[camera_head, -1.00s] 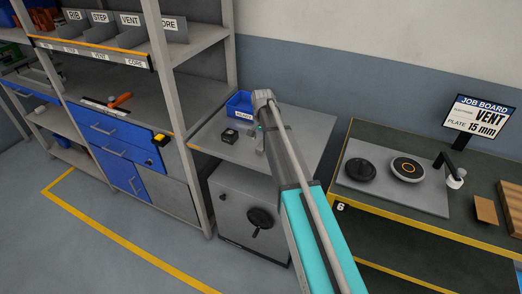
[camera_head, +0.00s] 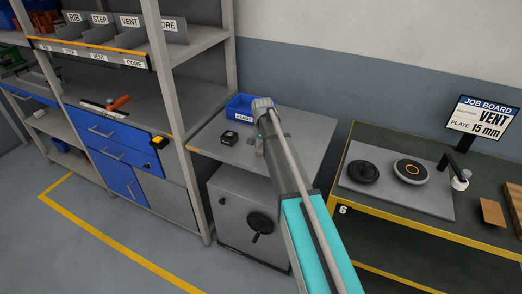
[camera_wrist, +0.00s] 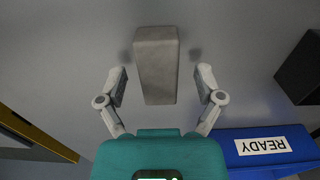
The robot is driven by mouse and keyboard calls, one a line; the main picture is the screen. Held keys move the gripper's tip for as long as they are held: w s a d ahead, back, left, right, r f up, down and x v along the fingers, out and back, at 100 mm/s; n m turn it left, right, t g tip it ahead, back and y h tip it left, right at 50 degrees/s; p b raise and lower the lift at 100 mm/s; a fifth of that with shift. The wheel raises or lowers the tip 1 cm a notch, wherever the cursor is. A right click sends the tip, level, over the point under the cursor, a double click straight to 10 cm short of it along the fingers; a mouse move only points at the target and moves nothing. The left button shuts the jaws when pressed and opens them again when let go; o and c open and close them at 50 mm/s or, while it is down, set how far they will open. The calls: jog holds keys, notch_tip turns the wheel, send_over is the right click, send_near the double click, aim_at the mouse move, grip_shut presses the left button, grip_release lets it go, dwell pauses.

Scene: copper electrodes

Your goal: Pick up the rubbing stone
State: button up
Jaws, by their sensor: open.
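The rubbing stone, a plain grey rectangular block (camera_wrist: 156,62), lies on a grey worktop (camera_wrist: 60,60) in the wrist view. My gripper (camera_wrist: 160,84) is open, with one finger to each side of the block's near part. Gaps show between both fingers and the block, so neither seems to touch it. How far the fingertips are above the worktop is hard to tell. In the head view, my arm reaches over the grey cabinet top (camera_head: 300,126), and the fingers and stone are too small and covered to make out clearly.
A blue bin marked READY (camera_wrist: 262,147) is close at the lower right of the wrist view; it also shows in the head view (camera_head: 242,107). A small black box (camera_head: 229,138) stands near it. A dark bench (camera_head: 400,215) with a grey plate stands at the right.

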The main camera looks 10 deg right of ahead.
grip_shut()
dwell(0.3)
jog(key=shift+r, duration=0.2)
notch_tip(320, 180, up, 2)
jog(key=p, duration=0.2)
jog(key=shift+r+p, duration=0.1)
jog(key=shift+p, duration=0.25)
jog(key=s+d+r+p, duration=0.2)
jog(key=s+r+p, duration=0.8)
jog(key=s, duration=0.4)
jog(key=shift+d+r, duration=0.2)
